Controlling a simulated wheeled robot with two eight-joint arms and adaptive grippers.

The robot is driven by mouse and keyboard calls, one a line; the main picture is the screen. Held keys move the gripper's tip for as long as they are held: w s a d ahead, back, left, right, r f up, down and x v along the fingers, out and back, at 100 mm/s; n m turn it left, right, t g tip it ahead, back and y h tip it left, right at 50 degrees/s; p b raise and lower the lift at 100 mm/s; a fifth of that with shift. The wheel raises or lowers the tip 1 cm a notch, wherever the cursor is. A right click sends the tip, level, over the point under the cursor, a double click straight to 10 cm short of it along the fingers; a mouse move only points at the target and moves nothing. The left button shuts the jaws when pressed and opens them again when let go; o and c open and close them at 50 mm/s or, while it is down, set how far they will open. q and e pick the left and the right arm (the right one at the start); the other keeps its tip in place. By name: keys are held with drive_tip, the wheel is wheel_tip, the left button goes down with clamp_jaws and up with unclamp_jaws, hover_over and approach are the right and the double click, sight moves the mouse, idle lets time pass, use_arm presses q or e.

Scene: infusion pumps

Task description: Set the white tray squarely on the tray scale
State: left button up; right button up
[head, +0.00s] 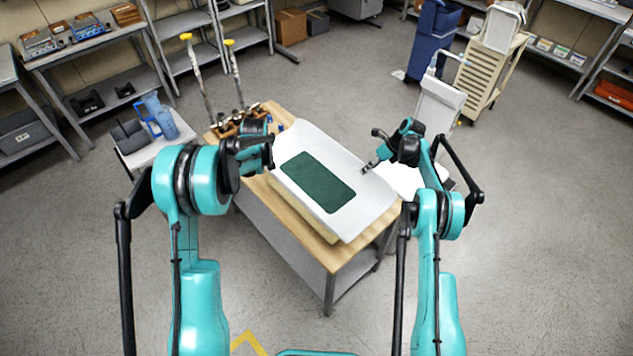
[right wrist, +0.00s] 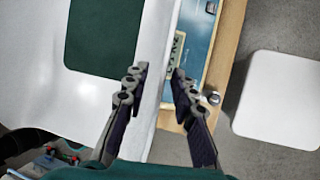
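The white tray (head: 354,216), with a dark green rectangle (head: 318,181) on its floor, lies over the wooden-topped table (head: 258,187). In the right wrist view the tray (right wrist: 98,98) fills the left side. My right gripper (head: 371,166) is at the tray's right edge. Its fingers (right wrist: 160,72) stand apart on either side of that edge. My left gripper (head: 270,155) is at the tray's left edge; its fingertips are hard to make out. A blue labelled surface (right wrist: 201,42) shows beside the tray; I cannot tell whether it belongs to the scale.
A wooden rack (head: 240,121) with crutches stands at the table's far left corner. A small side table (head: 158,150) with blue items is at left. A white chair (head: 437,106) stands close on the right. Shelves line the walls; the floor at front right is free.

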drive_tip(key=v, duration=1.1)
